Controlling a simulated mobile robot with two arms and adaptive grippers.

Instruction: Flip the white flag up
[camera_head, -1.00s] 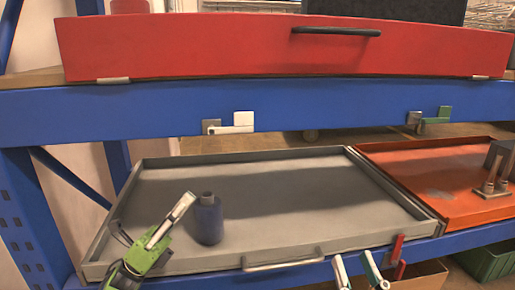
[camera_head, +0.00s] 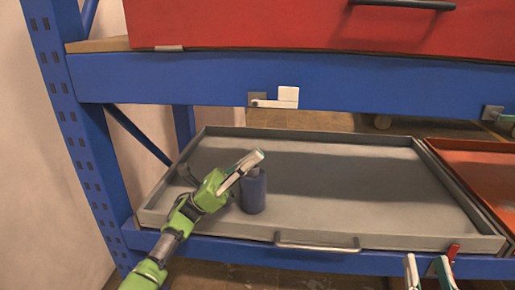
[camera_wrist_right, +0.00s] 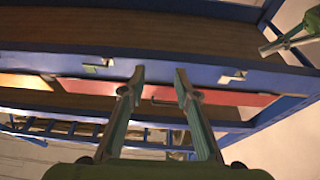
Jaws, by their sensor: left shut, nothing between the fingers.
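The white flag (camera_head: 288,96) sits on a grey bracket on the upper blue beam, with a white bar along its lower side. It also shows in the right wrist view (camera_wrist_right: 233,75). My left gripper (camera_head: 258,158) is shut and empty, below and left of the flag and apart from it, in front of the dark blue bottle. My right gripper (camera_head: 427,262) is open and empty at the lower right, near the tray's front edge. Its two fingers also show apart in the right wrist view (camera_wrist_right: 159,78).
A dark blue bottle (camera_head: 253,192) stands in the grey tray (camera_head: 330,244), close to my left gripper. A green flag (camera_head: 507,121) is at the right on the same beam (camera_head: 390,88). A red drawer (camera_head: 240,22) is above. The tray's right part is clear.

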